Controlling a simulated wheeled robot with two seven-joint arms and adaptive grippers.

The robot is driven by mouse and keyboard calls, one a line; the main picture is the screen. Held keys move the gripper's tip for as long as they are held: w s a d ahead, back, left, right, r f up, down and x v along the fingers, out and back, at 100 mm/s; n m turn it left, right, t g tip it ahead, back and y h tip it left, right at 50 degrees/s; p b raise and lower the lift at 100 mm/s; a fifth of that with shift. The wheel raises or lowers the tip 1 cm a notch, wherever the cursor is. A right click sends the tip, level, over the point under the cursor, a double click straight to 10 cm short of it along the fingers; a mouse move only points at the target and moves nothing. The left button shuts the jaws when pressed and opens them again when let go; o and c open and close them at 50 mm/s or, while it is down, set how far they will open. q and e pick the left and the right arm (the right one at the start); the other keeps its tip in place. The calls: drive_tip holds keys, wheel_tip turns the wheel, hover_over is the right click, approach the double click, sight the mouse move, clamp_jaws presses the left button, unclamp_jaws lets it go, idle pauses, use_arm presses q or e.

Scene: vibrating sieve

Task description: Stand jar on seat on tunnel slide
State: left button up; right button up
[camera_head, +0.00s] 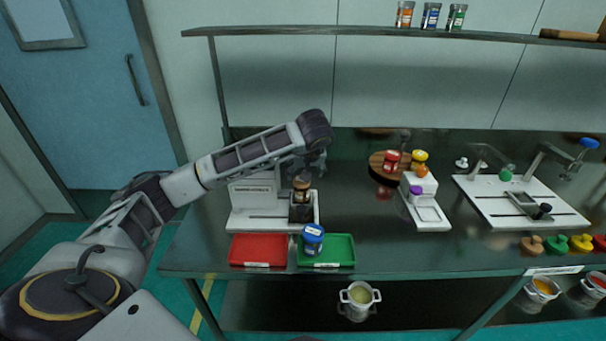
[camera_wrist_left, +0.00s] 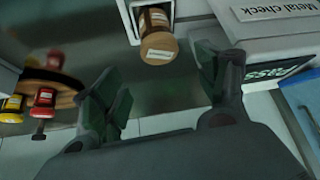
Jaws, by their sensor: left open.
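A jar with a tan-brown lid (camera_head: 301,183) stands upright on the dark seat (camera_head: 301,211) of the tunnel slide (camera_head: 240,220), a white machine at the back left of the bench. The wrist view shows the same jar (camera_wrist_left: 158,48) from its lid end, beside a white housing labelled "Metal check" (camera_wrist_left: 275,12). My left gripper (camera_head: 316,165) is above and just behind the jar. In the wrist view its fingers (camera_wrist_left: 160,95) are spread apart with nothing between them, and the jar is clear of them. My right gripper is not in view.
A red tray (camera_head: 240,250) and a green tray (camera_head: 342,255) lie in front of the machine; a blue jar (camera_head: 313,240) stands on the green one. A round wooden board (camera_head: 378,168) with jars, a white stand (camera_head: 430,212) and a lever fixture (camera_head: 490,190) are to the right.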

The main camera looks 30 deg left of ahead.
use_arm(q)
drive_tip(key=shift+v, duration=1.25)
idle(0.4)
